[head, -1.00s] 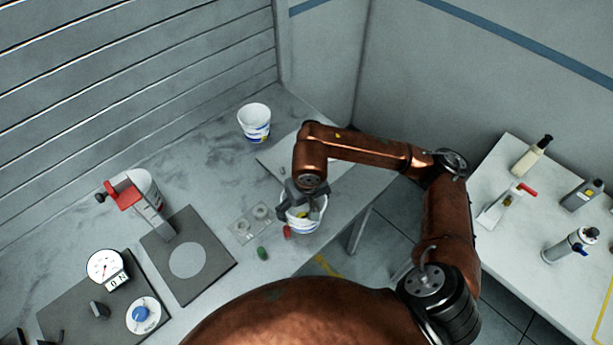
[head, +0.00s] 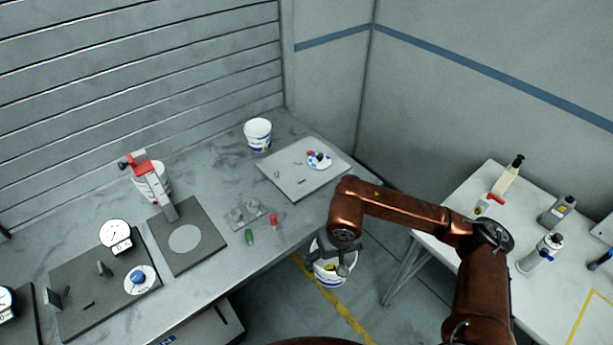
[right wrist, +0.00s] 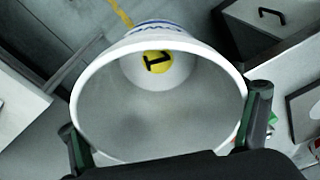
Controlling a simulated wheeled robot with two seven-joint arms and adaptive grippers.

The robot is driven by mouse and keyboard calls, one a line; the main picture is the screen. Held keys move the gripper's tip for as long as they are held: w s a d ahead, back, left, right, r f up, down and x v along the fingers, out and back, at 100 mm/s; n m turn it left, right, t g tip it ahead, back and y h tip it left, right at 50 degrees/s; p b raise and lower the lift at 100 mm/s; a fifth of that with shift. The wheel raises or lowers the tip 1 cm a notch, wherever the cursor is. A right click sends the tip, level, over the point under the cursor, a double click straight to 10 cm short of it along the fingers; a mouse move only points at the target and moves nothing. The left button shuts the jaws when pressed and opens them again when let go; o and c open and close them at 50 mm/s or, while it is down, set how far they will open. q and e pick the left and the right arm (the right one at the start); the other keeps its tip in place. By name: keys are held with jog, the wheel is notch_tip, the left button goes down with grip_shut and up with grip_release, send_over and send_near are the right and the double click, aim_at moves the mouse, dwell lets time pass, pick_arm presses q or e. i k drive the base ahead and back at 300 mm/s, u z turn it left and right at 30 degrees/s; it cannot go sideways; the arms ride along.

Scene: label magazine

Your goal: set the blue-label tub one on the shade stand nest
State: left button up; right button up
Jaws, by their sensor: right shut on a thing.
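My right gripper (head: 335,250) is shut on a white tub (head: 330,272) with blue marking and a yellow patch. It holds the tub off the front edge of the bench, over the floor. In the right wrist view the tub's round open mouth (right wrist: 85,105) lies between the two fingers (right wrist: 165,135), and a yellow disc with a black 1 shows within the rim. A dark square plate (head: 205,255) with a pale round spot (head: 185,239) lies on the bench, to the left of the tub. No label names the shade stand nest. My left gripper is not in view.
A red-headed device (head: 147,170) with a white tub stands behind the dark plate. Another white tub (head: 257,135) stands at the back. A grey board (head: 290,180), a green piece (head: 249,236) and a red piece (head: 272,221) lie on the bench. A side table (head: 500,235) holds bottles.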

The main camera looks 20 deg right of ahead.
aim_at(292, 174)
jog(key=z, duration=1.65)
jog(key=i, duration=1.4)
jog(key=u, duration=3)
jog(key=i, duration=0.5)
jog(key=z, duration=0.1)
